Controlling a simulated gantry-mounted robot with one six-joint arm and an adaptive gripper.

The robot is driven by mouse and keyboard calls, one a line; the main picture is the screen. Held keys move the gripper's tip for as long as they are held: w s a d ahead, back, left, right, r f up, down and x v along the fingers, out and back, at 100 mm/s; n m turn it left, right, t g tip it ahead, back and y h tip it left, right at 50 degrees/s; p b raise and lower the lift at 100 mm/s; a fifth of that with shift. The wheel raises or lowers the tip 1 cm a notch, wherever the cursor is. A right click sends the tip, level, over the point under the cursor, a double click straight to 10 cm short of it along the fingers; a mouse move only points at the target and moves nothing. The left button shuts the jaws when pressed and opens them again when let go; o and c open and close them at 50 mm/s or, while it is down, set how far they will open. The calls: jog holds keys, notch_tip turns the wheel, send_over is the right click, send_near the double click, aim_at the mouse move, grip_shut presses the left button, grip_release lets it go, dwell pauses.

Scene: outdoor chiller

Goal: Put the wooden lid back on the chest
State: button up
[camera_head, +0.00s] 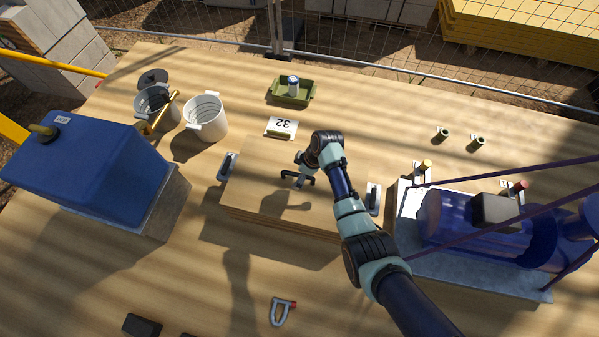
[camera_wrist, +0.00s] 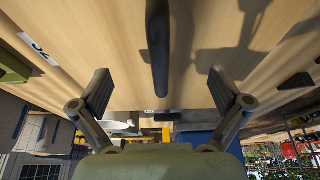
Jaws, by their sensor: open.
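A pale wooden panel (camera_head: 262,185), which looks like the lid, lies flat at the table's middle over layered wooden edges (camera_head: 275,221) that seem to be the chest. I cannot tell how lid and chest meet. Grey handle-like pieces stand at its left (camera_head: 227,166) and right (camera_head: 374,198). My gripper (camera_head: 298,180) is over the panel, pointing down, with its shadow on the wood. In the wrist view my gripper (camera_wrist: 160,92) has its fingers spread wide. A dark bar (camera_wrist: 157,45) shows between them; whether it touches them is unclear.
A green tray with a can (camera_head: 291,92) and a "32" card (camera_head: 281,127) are behind the panel. Blue machinery (camera_head: 480,225) fills the right. A shackle (camera_head: 282,311) lies in front.

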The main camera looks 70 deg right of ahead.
jog(key=shift+r, duration=0.15)
jog(key=shift+r+p, duration=4.2)
jog(key=shift+r, duration=0.2)
jog(key=v, duration=1.2)
